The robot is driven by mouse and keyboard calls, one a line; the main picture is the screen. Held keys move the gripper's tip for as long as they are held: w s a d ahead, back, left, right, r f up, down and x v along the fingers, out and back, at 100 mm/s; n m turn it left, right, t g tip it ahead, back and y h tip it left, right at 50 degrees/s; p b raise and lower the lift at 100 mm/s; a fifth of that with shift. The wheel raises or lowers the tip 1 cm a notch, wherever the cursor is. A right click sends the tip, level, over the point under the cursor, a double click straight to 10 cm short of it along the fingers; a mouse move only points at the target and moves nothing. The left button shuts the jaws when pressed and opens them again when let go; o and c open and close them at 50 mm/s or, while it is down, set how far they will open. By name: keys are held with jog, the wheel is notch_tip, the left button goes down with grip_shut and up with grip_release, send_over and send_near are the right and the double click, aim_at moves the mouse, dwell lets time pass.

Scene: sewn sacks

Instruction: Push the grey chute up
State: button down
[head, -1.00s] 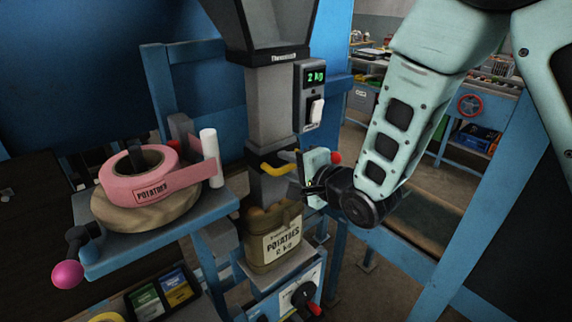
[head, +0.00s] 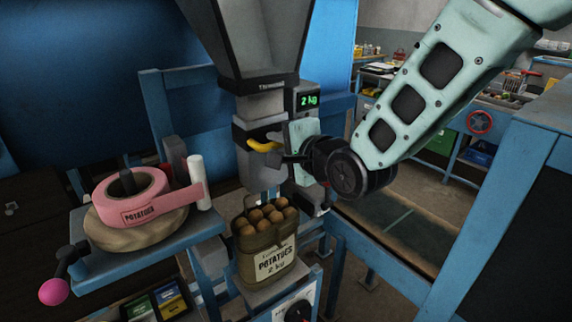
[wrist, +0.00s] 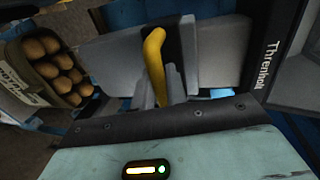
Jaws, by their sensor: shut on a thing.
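The grey chute (head: 252,172) hangs under the dark hopper (head: 245,40), with its lower end above the sack and apart from it. A yellow handle (head: 265,146) sticks out from the chute's front; it also shows in the wrist view (wrist: 154,62). My gripper (head: 284,158) is at the chute's right side, shut on the yellow handle; its fingers (wrist: 163,88) close around the handle's end in the wrist view. The olive sack (head: 258,268) labelled potatoes 2 kg stands open below, with several potatoes (head: 265,215) showing at its mouth.
A display (head: 308,99) reading 2 kg is right of the chute, close behind my gripper. A blue shelf at left holds a pink label roll (head: 148,181) and a white post (head: 199,180). Blue frame beams stand at right.

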notch_tip(320, 180, up, 5)
jog(key=shift+w+r+p, duration=0.1)
jog(key=shift+r+p, duration=0.1)
jog(key=shift+p, duration=0.2)
jog(key=shift+r, duration=0.1)
jog(key=c, duration=1.5)
grip_release()
jog(key=shift+o, duration=0.2)
